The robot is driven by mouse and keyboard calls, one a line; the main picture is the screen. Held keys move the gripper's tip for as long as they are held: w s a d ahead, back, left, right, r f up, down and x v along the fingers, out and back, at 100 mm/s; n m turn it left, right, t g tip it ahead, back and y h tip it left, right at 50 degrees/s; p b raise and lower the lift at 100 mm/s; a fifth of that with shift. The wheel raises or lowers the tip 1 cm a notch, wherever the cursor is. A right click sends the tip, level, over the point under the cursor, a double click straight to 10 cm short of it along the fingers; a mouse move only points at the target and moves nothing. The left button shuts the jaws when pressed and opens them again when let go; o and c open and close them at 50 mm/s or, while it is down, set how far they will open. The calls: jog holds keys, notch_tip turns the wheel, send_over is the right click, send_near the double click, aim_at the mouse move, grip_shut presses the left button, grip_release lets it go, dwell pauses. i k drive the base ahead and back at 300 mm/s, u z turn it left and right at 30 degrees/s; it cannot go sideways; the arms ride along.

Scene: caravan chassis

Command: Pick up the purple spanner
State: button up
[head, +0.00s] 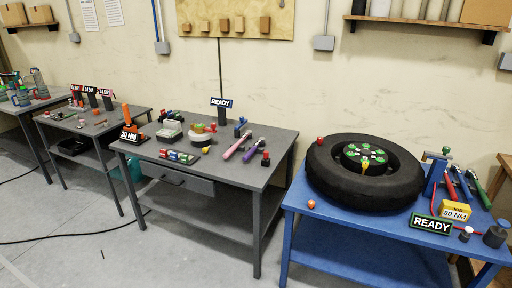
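A purple hand tool (253,150), which looks like the purple spanner, lies on the right half of the grey middle table (222,177). It is small in the head view, so its exact shape is hard to tell. A pink tool (234,148) lies just left of it, roughly parallel. A small red and black item (266,159) stands close to its right. My gripper is not in view.
A blue table (345,250) at the right bears a black tyre (330,178), a green "READY" sign (431,225) and several tools.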

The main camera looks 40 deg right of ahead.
aim_at(261, 142)
jog(key=u, duration=0.05)
jog(key=i, duration=1)
jog(key=z, duration=0.05)
